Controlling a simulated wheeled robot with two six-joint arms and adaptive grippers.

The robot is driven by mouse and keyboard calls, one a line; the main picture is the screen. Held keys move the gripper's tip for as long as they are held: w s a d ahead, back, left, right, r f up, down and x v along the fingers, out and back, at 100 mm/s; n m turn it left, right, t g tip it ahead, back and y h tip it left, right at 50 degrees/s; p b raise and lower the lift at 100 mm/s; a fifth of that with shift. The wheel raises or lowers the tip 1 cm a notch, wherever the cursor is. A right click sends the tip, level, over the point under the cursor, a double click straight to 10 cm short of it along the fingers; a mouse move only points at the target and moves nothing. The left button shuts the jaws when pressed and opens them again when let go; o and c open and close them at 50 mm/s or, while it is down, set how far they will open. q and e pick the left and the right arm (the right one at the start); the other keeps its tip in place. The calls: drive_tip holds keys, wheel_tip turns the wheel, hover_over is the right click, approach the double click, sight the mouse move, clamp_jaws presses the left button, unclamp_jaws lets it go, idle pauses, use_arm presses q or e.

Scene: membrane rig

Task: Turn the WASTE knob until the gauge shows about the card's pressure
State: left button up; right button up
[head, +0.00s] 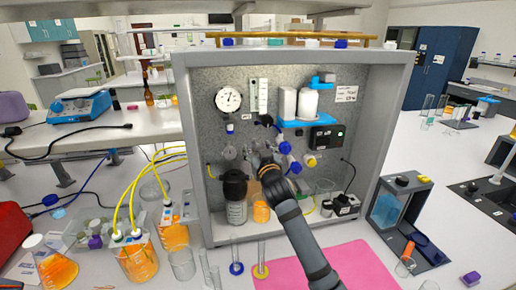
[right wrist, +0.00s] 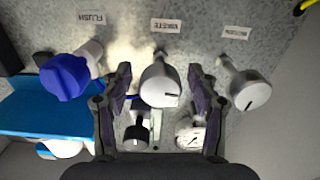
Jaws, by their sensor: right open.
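The steel WASTE knob (right wrist: 160,85) is in the middle of the right wrist view, under an upside-down label that appears to read WASTE (right wrist: 166,25). It has a dark pointer line on its face. My right gripper (right wrist: 160,90) is open, with one finger on each side of the knob; contact is not clear. In the head view my right gripper (head: 262,157) reaches the panel and hides the knob. The round white pressure gauge (head: 228,99) is at the panel's upper left; its reading is too small to tell. A white card (head: 346,93) with unreadable writing is at upper right.
A blue knob (right wrist: 66,77) is left of the WASTE knob and another steel knob (right wrist: 248,90) is right of it, both close to my fingers. Bottles on a blue shelf (head: 306,121) and a black box (head: 327,137) are on the panel. Orange-filled beakers (head: 138,262) stand at lower left.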

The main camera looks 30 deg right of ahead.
drive_tip(key=shift+c, duration=0.5)
drive_tip(key=c, duration=1.1)
drive_tip(key=shift+r+n+p, duration=0.25)
drive_tip(key=shift+n+p, duration=0.9)
drive_tip(key=shift+n, duration=0.25)
drive_tip(key=shift+f+n, duration=0.2)
drive_tip(key=shift+n, duration=0.4)
drive_tip(key=o, duration=1.2)
